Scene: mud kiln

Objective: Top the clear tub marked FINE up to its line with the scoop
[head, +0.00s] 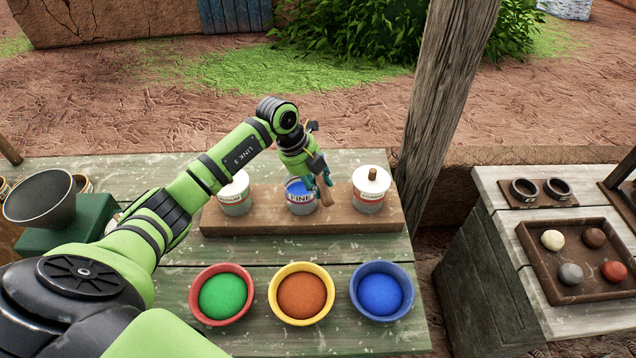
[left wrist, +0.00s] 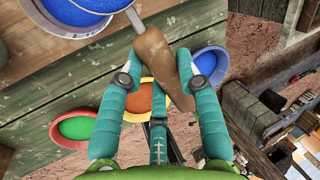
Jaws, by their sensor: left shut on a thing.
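The clear tub marked FINE (head: 302,209) stands in the middle of a wooden rack, with blue powder in it. In the left wrist view the tub (left wrist: 68,25) is at the top left. My left gripper (head: 322,183) is just right of and above the tub, shut on the scoop's brown wooden handle (head: 326,198). The handle (left wrist: 158,55) lies between the teal fingers (left wrist: 168,75) in the left wrist view. The scoop's metal shank runs up towards blue powder at the top edge; its bowl is partly cut off there. The fill line cannot be made out.
White-lidded tubs stand left (head: 236,205) and right (head: 368,200) on the rack (head: 270,222). In front are a red bowl of green powder (head: 222,320), a yellow bowl of orange (head: 302,320) and a blue bowl of blue (head: 382,315). A grey funnel (head: 40,203) stands left.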

